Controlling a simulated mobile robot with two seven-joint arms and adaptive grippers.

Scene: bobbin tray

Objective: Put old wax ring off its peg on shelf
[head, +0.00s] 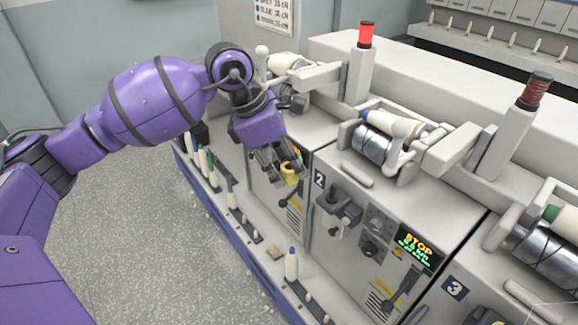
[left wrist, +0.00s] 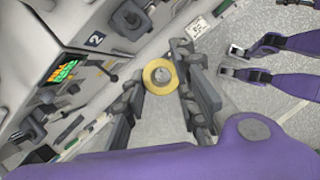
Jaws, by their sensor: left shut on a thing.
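The old wax ring (head: 289,174) is a small yellow ring, seen in the head view at the front of the machine, left of the unit marked 2. My left gripper (head: 281,163) is shut on it. In the left wrist view the wax ring (left wrist: 149,80) sits between the tips of the two dark fingers, with a grey round shape in its middle. I cannot tell whether that is the peg. The shelf (head: 242,229) is a low ledge along the machine's foot. My right gripper is not in view.
Handles and a lit STOP display (head: 414,246) are on the machine front. Open speckled floor lies left.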

